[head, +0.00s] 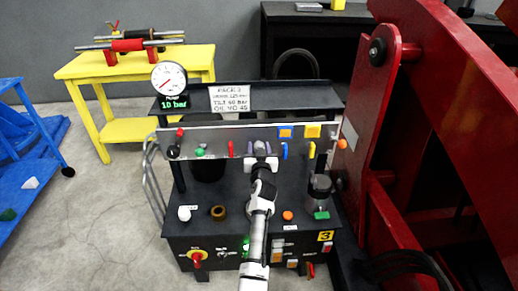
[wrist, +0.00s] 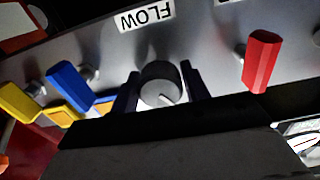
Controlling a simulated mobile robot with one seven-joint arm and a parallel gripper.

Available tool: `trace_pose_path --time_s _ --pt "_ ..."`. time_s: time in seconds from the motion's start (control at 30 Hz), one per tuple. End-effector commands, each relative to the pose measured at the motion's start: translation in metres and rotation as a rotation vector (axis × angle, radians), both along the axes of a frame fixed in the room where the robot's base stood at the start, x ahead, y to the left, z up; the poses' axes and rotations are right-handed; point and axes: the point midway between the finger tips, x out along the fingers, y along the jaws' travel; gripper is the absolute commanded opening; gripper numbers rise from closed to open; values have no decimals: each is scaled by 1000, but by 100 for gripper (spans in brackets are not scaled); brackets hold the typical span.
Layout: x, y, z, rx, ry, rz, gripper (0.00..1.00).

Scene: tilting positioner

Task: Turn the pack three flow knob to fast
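The flow knob (wrist: 160,85) is a dark round knob with a light grey face and a dark pointer line, below a white FLOW label (wrist: 147,17) in the wrist view. My gripper (wrist: 160,92) has its two dark fingers on either side of the knob. A narrow gap seems to show at each side, and I cannot tell whether the fingers touch it. In the head view my gripper (head: 261,160) is at the middle of the silver panel (head: 215,139) and hides most of the knob. A yellow plate with a 3 (head: 325,236) is on the black pack's front.
A red lever (wrist: 261,61) stands close on one side of the knob, and blue (wrist: 70,88) and yellow (wrist: 18,103) levers on the other. A gauge (head: 168,78) reads 10 bar above the panel. A large red arm structure (head: 440,110) stands at the right.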

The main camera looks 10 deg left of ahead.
Motion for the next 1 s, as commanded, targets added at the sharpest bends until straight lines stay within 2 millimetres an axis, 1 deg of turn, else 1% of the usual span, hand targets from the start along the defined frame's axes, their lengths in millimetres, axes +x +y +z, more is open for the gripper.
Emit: trace_pose_path --time_s 0.03,0.1,0.2,0.43,0.57,0.77,1.0 --pt "0 0 0 0 0 0 39" --pt "0 0 0 0 0 0 30" --pt "0 0 0 0 0 0 19" --pt "0 0 0 20 6 0 19" --pt "0 0 0 64 19 0 19" --pt "0 0 0 192 56 0 19" --pt "0 0 1 405 118 -1 19"
